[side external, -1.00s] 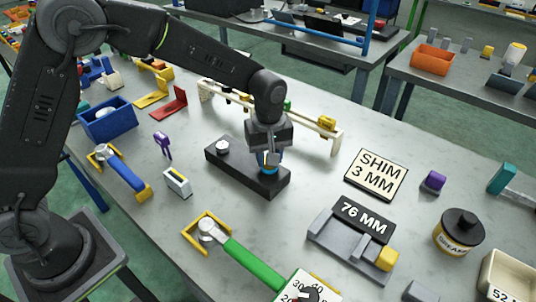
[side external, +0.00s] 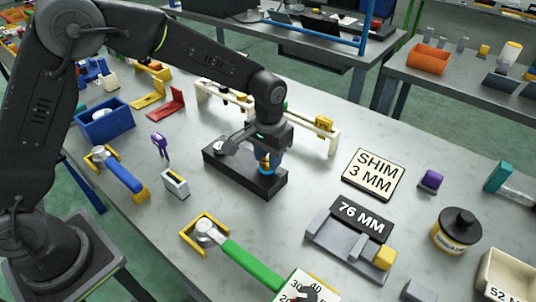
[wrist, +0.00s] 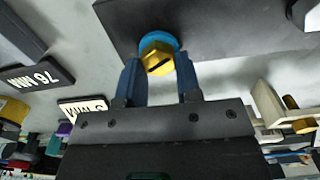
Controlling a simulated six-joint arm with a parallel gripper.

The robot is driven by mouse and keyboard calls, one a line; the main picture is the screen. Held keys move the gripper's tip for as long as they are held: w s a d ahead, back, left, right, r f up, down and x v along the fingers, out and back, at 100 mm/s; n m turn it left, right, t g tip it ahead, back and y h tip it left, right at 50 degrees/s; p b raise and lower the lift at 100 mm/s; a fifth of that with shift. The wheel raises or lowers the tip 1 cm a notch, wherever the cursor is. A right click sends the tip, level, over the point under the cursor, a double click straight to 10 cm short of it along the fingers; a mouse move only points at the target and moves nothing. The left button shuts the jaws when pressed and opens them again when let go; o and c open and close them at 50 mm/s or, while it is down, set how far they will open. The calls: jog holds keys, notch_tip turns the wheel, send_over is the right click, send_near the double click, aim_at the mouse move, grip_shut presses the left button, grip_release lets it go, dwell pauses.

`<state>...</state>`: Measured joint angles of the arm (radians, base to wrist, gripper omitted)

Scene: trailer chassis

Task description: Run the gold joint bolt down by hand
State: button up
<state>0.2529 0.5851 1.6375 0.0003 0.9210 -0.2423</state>
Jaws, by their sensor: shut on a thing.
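The gold joint bolt (wrist: 157,58) shows in the wrist view as a gold hex head with a dark slot, with a blue ring (wrist: 160,42) at its base. It stands at the right part of the black block (side external: 236,177), where it shows as a small gold spot in the side view (side external: 265,167). My gripper (wrist: 158,75) is shut on the bolt, with one blue finger on each side of the head. In the side view my gripper (side external: 268,158) is over the block and partly hides the bolt.
A silver round piece (side external: 222,147) sits at the block's left end. A cream rail (side external: 335,143) stands behind. The shim card (side external: 373,174) and the 76 MM holder (side external: 350,245) lie to the right. A green-handled wrench (side external: 250,262) rests in front.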

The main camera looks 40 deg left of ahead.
jog(key=m, duration=0.4)
jog(key=shift+d+r+m, duration=0.2)
jog(key=shift+r+m, duration=0.05)
jog(key=shift+m, duration=0.05)
jog(key=m, duration=0.4)
jog(key=shift+d+m, duration=0.1)
jog(key=shift+m, duration=0.2)
jog(key=m, duration=0.4)
jog(key=shift+s, duration=0.1)
jog(key=shift+s+d+m, duration=0.1)
jog(key=shift+m, duration=2)
jog(key=o, duration=0.9)
jog(key=shift+s+f, duration=0.1)
jog(key=shift+f, duration=0.05)
